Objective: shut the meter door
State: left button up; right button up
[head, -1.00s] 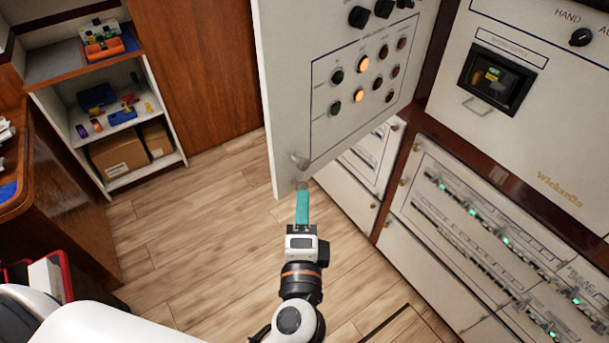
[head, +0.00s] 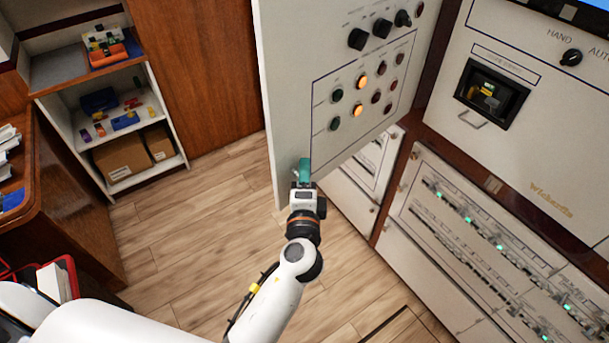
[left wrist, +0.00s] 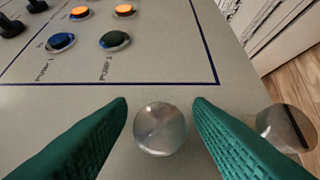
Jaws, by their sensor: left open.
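The meter door (head: 290,100) is a pale grey panel with black knobs, lit orange lamps and dark buttons, standing swung out from the cabinet. My left gripper (head: 305,165) is at its lower corner, in front of the door's face. In the left wrist view the door's round metal knob (left wrist: 161,129) sits between the two open green fingers (left wrist: 160,115), with a gap on each side. In the head view the gripper hides the knob. My right gripper is not in view.
A second round metal piece (left wrist: 286,128) is right of the fingers. The breaker rows (head: 480,225) and a meter window (head: 492,92) are on the cabinet at right. A shelf (head: 120,110) stands at back left. The wooden floor (head: 200,225) between is clear.

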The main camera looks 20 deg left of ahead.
pick_arm(q)
jog(key=shift+c, duration=0.2)
grip_shut()
